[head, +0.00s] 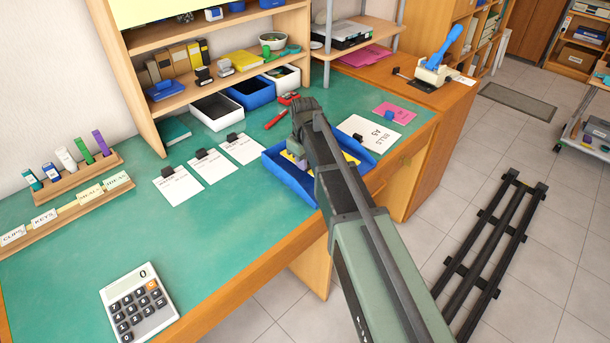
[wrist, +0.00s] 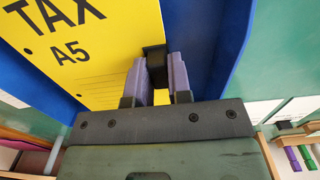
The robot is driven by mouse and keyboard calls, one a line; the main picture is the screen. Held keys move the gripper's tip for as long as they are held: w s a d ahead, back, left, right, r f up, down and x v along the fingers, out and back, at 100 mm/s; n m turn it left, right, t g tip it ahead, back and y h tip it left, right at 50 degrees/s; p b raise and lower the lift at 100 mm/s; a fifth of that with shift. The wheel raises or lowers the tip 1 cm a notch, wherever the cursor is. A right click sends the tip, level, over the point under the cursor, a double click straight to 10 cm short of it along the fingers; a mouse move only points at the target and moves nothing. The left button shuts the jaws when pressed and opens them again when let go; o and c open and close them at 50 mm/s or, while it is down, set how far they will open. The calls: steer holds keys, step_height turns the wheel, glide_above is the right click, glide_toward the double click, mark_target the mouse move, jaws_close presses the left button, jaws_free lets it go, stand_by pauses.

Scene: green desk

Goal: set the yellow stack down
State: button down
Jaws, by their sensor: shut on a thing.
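The yellow stack (wrist: 100,45), marked TAX A5, fills the upper left of the wrist view, with a black clip (wrist: 154,58) at its edge. My gripper (wrist: 156,75) is shut on this clip, one purple-grey finger on each side. The blue tray (head: 283,182) stands at the desk's front edge in the head view; its blue floor and walls surround the yellow stack in the wrist view. In the head view my arm hides most of the stack, leaving small yellow bits (head: 288,156). I cannot tell whether the stack touches the tray floor.
A white BILLS A5 stack (head: 384,131) lies right of the tray and a pink stack (head: 396,112) beyond it. White clipped stacks (head: 210,166) lie to the left. A red stapler-like object (head: 289,99) lies behind. The desk's left middle (head: 110,230) is clear around the calculator (head: 138,301).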

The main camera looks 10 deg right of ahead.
step_height(320, 180, down, 3)
steer(key=shift+b, duration=0.6)
steer(key=shift+r, duration=0.3)
steer(key=shift+f, duration=0.2)
steer(key=c, duration=1.1)
jaws_free()
steer(key=shift+o, duration=0.2)
steer(key=shift+r, duration=0.1)
step_height(320, 180, up, 12)
steer(key=r+p, duration=0.1)
steer(key=p, duration=1.2)
steer(key=s+m, duration=0.6)
steer(key=s, duration=1.7)
steer(key=shift+f, duration=0.4)
